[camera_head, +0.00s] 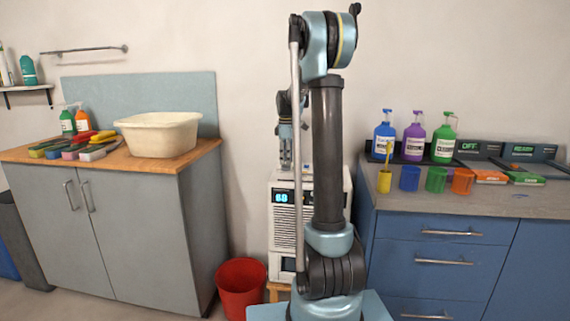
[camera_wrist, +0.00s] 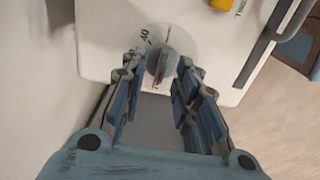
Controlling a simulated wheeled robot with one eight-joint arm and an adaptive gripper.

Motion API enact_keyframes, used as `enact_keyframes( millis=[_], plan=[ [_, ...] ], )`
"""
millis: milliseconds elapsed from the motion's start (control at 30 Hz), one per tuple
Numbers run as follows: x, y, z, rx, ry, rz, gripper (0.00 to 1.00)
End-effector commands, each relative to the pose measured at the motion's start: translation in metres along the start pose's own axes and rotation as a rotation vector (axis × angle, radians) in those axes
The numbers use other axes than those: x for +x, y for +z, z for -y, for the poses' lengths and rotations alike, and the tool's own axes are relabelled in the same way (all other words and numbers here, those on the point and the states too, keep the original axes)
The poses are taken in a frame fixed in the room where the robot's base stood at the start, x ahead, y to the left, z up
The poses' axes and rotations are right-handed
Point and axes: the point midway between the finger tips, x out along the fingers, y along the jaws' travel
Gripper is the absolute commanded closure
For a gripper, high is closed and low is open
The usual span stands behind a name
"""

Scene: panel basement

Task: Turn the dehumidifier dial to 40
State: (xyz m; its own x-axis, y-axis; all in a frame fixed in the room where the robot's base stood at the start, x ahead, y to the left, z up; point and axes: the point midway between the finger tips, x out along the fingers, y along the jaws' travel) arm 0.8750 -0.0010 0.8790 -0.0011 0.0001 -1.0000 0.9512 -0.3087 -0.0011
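The white dehumidifier (camera_head: 284,228) stands against the wall, partly hidden behind my arm. Its lit blue display (camera_head: 282,197) shows a number in the sixties, last digit unclear. In the wrist view, its top (camera_wrist: 103,32) carries a round grey dial (camera_wrist: 160,60) with a raised knob and a red mark near its lower end. A "40" is printed at the dial's upper left and a partly hidden "7" at the bottom. My gripper (camera_wrist: 157,72) is open, its fingers on either side of the knob with gaps visible. In the head view, my gripper (camera_head: 291,160) points down over the dehumidifier.
A grey cabinet with a cream basin (camera_head: 160,135) is at left; a blue cabinet (camera_head: 440,250) with bottles and cups is close at right.

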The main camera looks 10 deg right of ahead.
Motion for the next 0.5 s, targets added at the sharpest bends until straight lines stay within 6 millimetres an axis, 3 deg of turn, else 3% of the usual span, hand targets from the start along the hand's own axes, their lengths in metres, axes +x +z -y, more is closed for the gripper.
enact_keyframes(
  millis=[200,500],
  plan=[
    [0.015,0.0,0.0,0.0,0.0,0.0,0.72],
    [0.017,0.0,0.0,0.0,0.0,0.0,0.72]
  ],
)
